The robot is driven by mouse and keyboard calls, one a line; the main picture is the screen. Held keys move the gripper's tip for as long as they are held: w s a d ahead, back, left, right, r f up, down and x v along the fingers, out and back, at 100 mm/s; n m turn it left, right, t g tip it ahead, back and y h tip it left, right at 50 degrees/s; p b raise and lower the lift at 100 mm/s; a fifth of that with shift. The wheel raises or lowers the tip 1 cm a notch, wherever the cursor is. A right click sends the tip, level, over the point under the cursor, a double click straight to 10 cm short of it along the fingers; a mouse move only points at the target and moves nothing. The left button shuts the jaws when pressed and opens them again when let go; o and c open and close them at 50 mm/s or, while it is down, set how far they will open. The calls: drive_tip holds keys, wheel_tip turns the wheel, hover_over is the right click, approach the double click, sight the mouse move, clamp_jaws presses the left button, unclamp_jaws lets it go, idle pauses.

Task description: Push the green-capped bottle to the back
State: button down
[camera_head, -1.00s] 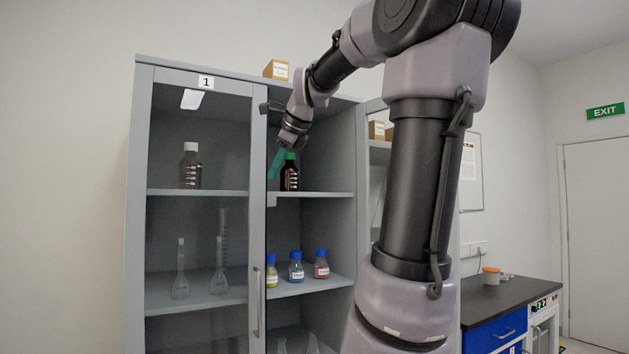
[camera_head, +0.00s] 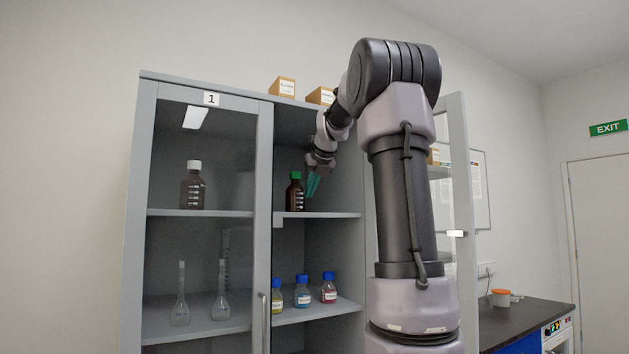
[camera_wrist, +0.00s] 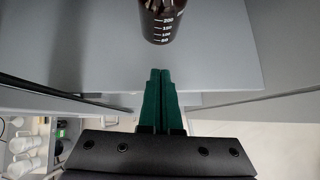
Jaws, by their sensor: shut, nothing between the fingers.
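The green-capped bottle (camera_head: 295,192) is dark brown with white markings. It stands upright on the upper shelf (camera_head: 340,214) of the cabinet's open right side, close to the middle post. In the wrist view its lower part (camera_wrist: 163,22) shows at the top, on the grey shelf; its cap is out of frame. My gripper (camera_head: 311,187) is just to the right of the bottle in the head view. In the wrist view the green fingers (camera_wrist: 159,76) are together, empty, and point at the bottle with a gap between.
A white-capped brown bottle (camera_head: 193,186) stands behind the glass left door (camera_head: 264,240). Blue-capped bottles (camera_head: 302,292) stand on the shelf below. The open right door (camera_head: 459,190) is beyond my arm. The upper shelf is clear right of the bottle.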

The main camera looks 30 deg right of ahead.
sight(300, 207)
drive_tip(key=w, duration=0.1)
drive_tip(key=w+f, duration=0.1)
drive_tip(key=w, duration=0.1)
drive_tip(key=w+f, duration=0.1)
drive_tip(key=w, duration=0.1)
drive_tip(key=shift+w+d+f, duration=0.1)
drive_tip(key=shift+d, duration=0.05)
drive_tip(key=shift+w, duration=0.45)
